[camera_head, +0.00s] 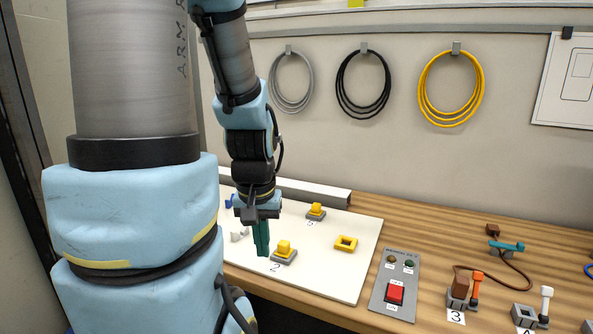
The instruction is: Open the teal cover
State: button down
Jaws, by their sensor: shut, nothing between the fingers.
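I cannot tell whether the tips touch the board. No teal cover can be made out with certainty. A small teal bar (508,246) on a grey base stands at the far right of the bench, well away from my gripper; I cannot tell if it is the cover. My arm hides part of the board's left side.
An orange-handled part (476,288) and a white-handled part (545,303) stand farther right. Cable coils (362,84) hang behind.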

aim_at(520, 246)
jog(key=k+l, duration=0.1)
jog(key=l, duration=0.5)
jog(key=k+l, duration=0.1)
jog(key=l, duration=0.55)
